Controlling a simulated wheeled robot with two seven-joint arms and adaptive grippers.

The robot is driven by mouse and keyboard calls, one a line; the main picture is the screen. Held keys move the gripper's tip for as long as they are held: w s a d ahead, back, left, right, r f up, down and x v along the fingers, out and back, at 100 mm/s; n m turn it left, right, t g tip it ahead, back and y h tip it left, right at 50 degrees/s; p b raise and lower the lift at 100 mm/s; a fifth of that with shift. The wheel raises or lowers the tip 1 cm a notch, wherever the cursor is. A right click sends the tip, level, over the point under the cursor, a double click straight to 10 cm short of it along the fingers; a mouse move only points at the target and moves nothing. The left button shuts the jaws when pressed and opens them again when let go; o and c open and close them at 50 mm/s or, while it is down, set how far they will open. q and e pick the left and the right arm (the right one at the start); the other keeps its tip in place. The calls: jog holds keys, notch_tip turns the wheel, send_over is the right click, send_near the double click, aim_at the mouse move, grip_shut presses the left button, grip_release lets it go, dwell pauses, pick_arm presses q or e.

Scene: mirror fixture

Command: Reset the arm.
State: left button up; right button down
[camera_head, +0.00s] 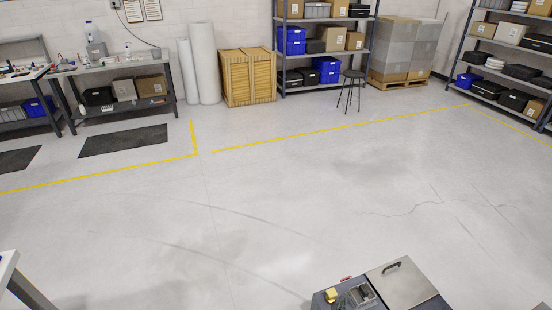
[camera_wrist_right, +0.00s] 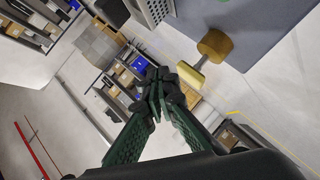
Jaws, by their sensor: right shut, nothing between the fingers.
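My right gripper (camera_wrist_right: 157,78) shows in the right wrist view, with its dark green fingers closed together at the tips and nothing between them. It is seen against the room's shelves and floor, apart from other things. I cannot make out either gripper in the head view. My left gripper is in neither view.
A grey unit (camera_head: 425,303) at the bottom of the head view has a metal panel (camera_head: 405,278) with a black handle and a small yellow object (camera_head: 331,295). A workbench (camera_head: 120,66) and shelves (camera_head: 325,20) line the back. The middle floor is clear.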

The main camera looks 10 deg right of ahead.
jog(key=s+a+f+n+g+y, duration=0.1)
jog(key=s+a+f+n+y, duration=0.15)
jog(key=a+f+n, duration=0.2)
jog(key=s+a+f+n+g+y, duration=0.1)
jog(key=s+a+f+n+y, duration=0.1)
jog(key=s+a+f+n, duration=0.3)
jog(key=s+f+m+g, duration=0.2)
jog(key=s+f, duration=0.2)
jog(key=s, duration=0.3)
pick_arm(q)
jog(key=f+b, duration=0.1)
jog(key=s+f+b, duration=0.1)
jog(key=b, duration=0.1)
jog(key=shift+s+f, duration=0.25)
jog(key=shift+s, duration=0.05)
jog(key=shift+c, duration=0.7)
pick_arm(e)
jog(key=s+d+f+m+g, duration=0.2)
jog(key=s+f+m, duration=0.2)
jog(key=s, duration=1.2)
jog(key=s+d+f+m+g, duration=0.2)
jog(key=s+f+m+g, duration=0.1)
jog(key=s, duration=1.3)
jog(key=s+d+f+m+g, duration=0.2)
jog(key=s+f+m, duration=0.4)
jog(key=s, duration=1.1)
jog(key=shift+d+f+g, duration=0.4)
jog(key=shift+f+g, duration=0.05)
jog(key=shift+g, duration=0.25)
